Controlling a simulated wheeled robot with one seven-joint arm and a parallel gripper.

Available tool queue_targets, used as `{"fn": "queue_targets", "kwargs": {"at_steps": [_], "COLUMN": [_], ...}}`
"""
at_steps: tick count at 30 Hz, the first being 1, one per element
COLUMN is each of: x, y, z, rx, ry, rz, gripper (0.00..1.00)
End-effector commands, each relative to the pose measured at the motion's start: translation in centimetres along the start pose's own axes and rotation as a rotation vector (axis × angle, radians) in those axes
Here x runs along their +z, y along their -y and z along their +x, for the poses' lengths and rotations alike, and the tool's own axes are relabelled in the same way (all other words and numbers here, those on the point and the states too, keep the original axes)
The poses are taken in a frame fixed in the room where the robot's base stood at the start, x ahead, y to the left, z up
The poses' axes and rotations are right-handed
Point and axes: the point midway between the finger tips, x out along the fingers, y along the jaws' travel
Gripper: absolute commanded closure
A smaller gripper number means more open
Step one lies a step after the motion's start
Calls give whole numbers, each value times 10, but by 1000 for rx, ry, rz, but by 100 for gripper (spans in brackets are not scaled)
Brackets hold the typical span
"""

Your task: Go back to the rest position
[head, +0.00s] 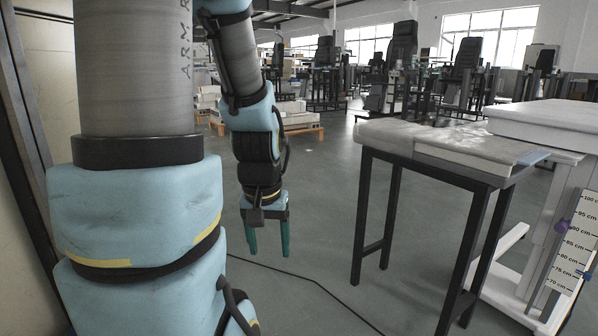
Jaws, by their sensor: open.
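My gripper (268,236) hangs at the end of my arm, left of the picture's middle, with its green fingers pointing down. The fingers stand apart and nothing shows between them. Grey floor lies behind and below it. The gripper is well to the left of the table and touches nothing that I can see.
A black-legged table (455,176) with a grey-white top stands to the right. A white lift column (548,245) with a centimetre scale is at the far right. A black cable (305,279) crosses the floor. Pallets (298,123) and chairs stand behind.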

Motion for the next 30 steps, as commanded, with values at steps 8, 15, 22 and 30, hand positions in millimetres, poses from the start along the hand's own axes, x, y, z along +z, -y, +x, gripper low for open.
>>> {"fn": "queue_targets", "kwargs": {"at_steps": [8,15,22,30], "x": [0,-12,-24,-39], "y": [6,5,5,4], "z": [-60,-124,-198,-282], "rx": [-4,-4,-4,-4], "ry": [30,29,29,29], "rz": [-14,-13,-13,-13], "gripper": [32,32,32,32]}}
